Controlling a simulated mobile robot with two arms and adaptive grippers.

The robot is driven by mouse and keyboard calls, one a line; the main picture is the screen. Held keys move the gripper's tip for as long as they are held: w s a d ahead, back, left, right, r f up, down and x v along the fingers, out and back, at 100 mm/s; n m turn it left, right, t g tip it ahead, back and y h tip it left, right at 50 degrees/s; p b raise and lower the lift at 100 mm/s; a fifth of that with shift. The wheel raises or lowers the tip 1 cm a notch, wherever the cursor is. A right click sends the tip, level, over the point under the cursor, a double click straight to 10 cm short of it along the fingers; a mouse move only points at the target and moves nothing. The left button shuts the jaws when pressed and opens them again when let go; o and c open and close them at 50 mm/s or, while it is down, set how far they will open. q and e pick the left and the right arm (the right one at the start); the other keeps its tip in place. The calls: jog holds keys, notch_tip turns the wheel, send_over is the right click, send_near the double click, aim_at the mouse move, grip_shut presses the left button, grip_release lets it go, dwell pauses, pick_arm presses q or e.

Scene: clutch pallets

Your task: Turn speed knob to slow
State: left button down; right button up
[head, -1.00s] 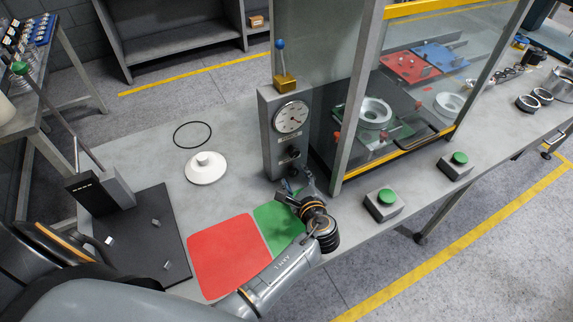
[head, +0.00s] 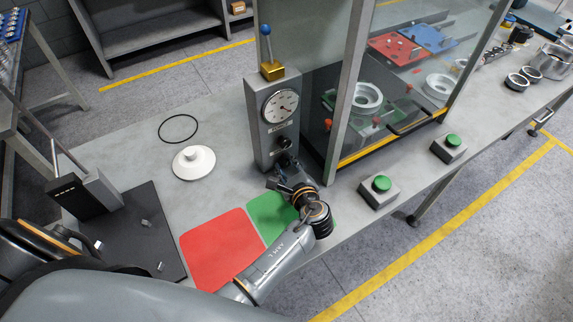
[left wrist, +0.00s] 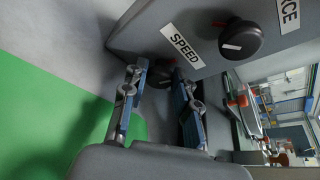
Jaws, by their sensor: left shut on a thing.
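The grey control panel (head: 268,125) stands upright on the bench with a dial gauge and dark knobs. In the left wrist view, the speed knob (left wrist: 160,72) is dark and sits under the white SPEED label (left wrist: 182,45). My left gripper (left wrist: 160,88) has a finger on each side of this knob and is shut on it. The fingers and shadow hide much of the knob, so its pointer cannot be read. In the head view, my left gripper (head: 284,172) is at the panel's lower front. My right gripper is not in view.
A second knob (left wrist: 240,40) with a white mark sits above the SPEED label. Red (head: 218,248) and green (head: 270,218) mats lie under my left arm. A glass-fronted enclosure stands right of the panel. Green push buttons (head: 381,184) sit near the bench's front edge.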

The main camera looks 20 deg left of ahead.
pick_arm(q)
jog(key=shift+a+f+n+t+b, duration=0.1)
jog(key=shift+f+n+t+b, duration=0.1)
jog(key=shift+n+t+b, duration=0.65)
jog(key=n+b, duration=0.2)
jog(key=b, duration=0.2)
jog(key=shift+s+f+h, duration=0.1)
jog(key=shift+f+h, duration=0.05)
jog(key=shift+h, duration=0.15)
jog(key=shift+a+n+t+b, duration=0.1)
jog(key=shift+n+t+b, duration=0.45)
jog(key=shift+b, duration=0.75)
jog(key=shift+r, duration=0.2)
jog(key=c, duration=1)
grip_release()
jog(key=shift+c, duration=0.2)
